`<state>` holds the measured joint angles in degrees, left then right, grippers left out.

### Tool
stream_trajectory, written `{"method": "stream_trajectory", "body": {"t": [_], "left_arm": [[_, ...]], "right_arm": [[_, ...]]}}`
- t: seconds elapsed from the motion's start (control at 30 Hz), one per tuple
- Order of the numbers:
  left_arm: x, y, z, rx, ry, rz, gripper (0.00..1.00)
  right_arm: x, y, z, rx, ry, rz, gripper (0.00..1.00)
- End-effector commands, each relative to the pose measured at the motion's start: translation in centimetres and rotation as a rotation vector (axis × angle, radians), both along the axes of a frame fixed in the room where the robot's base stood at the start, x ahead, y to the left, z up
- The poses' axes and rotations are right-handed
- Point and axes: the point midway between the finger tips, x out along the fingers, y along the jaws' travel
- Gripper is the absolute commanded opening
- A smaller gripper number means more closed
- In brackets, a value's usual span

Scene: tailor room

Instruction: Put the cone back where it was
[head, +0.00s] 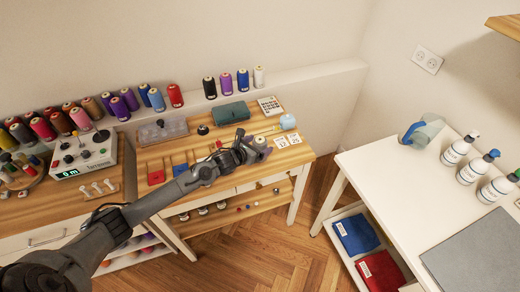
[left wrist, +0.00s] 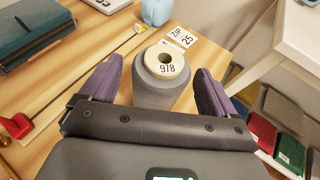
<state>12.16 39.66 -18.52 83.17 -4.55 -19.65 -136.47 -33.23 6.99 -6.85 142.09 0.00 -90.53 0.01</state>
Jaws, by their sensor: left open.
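A grey cone (left wrist: 160,92) with a cream top marked with digits stands upright on the wooden table in the left wrist view. My left gripper (left wrist: 158,76) is open, with one purple-grey finger on each side of the cone. Small gaps seem to show beside the cone, and its lower part is hidden by the gripper body. In the head view my left gripper (head: 256,150) is over the front right part of the table, and the cone's top (head: 260,140) shows at the fingers. My right gripper is in neither view.
Coloured thread cones (head: 175,95) line the back ledge, with a gap before the black cone (head: 210,87). A teal case (head: 230,112), number cards (head: 288,140) and a light blue object (head: 287,121) lie near the gripper. A white table (head: 400,170) stands to the right.

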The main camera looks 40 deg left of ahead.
Motion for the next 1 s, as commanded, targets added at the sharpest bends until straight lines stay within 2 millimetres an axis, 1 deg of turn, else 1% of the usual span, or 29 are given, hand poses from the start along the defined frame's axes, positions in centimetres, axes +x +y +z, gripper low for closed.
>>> {"method": "stream_trajectory", "body": {"t": [0.1,0.27,0.5,0.53,0.57,0.83,1.0], "left_arm": [[0.0,0.0,0.0,0.0,0.0,0.0,0.9],[0.0,0.0,0.0,0.0,0.0,0.0,0.65],[0.0,0.0,0.0,0.0,0.0,0.0,0.29],[0.0,0.0,0.1,0.0,-0.002,0.0,0.28],[0.0,0.0,0.1,0.0,-0.002,0.0,0.22],[0.0,0.0,0.3,0.0,-0.002,-0.001,0.22],[0.0,0.0,1.4,0.001,-0.004,-0.003,0.22]], "right_arm": [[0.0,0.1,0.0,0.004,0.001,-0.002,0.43],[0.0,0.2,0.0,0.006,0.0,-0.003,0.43],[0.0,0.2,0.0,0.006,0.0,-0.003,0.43],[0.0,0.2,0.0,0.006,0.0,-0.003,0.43],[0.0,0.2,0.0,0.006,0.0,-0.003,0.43],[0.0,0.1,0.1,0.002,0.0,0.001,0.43],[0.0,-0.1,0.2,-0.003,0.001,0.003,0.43]]}}
